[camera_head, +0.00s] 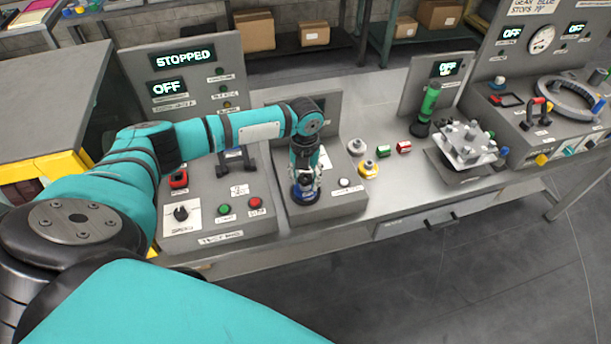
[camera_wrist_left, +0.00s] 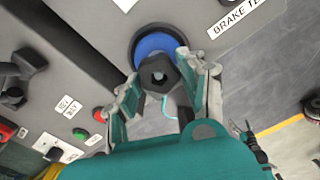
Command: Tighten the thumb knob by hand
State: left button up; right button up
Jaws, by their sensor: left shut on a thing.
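The thumb knob (camera_wrist_left: 158,74) is a dark, lobed knob in front of a round blue disc (camera_wrist_left: 158,45) on a grey console. In the head view the blue disc (camera_head: 303,198) shows low on the console's sloping face, and my gripper mostly hides the knob. My left gripper (camera_head: 305,180) comes down on it from above. In the left wrist view my left gripper (camera_wrist_left: 165,84) has one finger on each side of the knob and is shut on it. My right gripper is not in view.
Left of the knob are a green button (camera_head: 224,210), a red button (camera_head: 255,202) and a black dial (camera_head: 181,213). A white button (camera_head: 344,183) sits close on the right. Loose small parts and a metal block (camera_head: 465,143) stand farther right on the bench.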

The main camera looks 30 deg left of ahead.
pick_arm(q)
jog(key=shift+s+f+m, duration=0.1)
jog(key=shift+m, duration=0.9)
jog(key=o, duration=1.1)
jog(key=shift+r, duration=0.25)
notch_tip(320, 180, up, 12)
jog(key=shift+f, duration=0.2)
